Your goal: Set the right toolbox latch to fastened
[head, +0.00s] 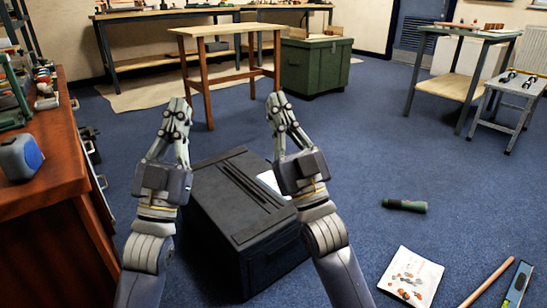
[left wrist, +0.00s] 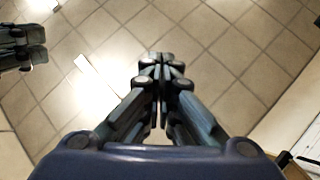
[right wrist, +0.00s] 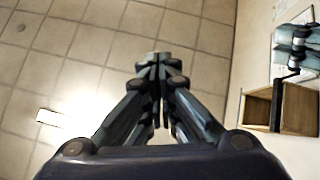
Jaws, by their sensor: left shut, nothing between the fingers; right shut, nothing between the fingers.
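A black box with a grooved lid (head: 225,205) stands on the floor in the head view, below and between my arms. It may be the toolbox. My right arm covers part of its right side, and I cannot make out a latch on it. A green chest (head: 312,70) stands further back by the wall; no latch is clear on it either. My left gripper (head: 178,104) is raised, shut and empty; its closed fingers show in the left wrist view (left wrist: 165,62). My right gripper (head: 277,98) is also raised, shut and empty, as the right wrist view shows (right wrist: 158,62). Both are apart from the boxes.
A wooden table (head: 225,30) stands ahead, a side table (head: 450,85) at right. A green cylinder (head: 405,205), a printed sheet (head: 411,277) and a level (head: 517,285) lie on blue carpet.

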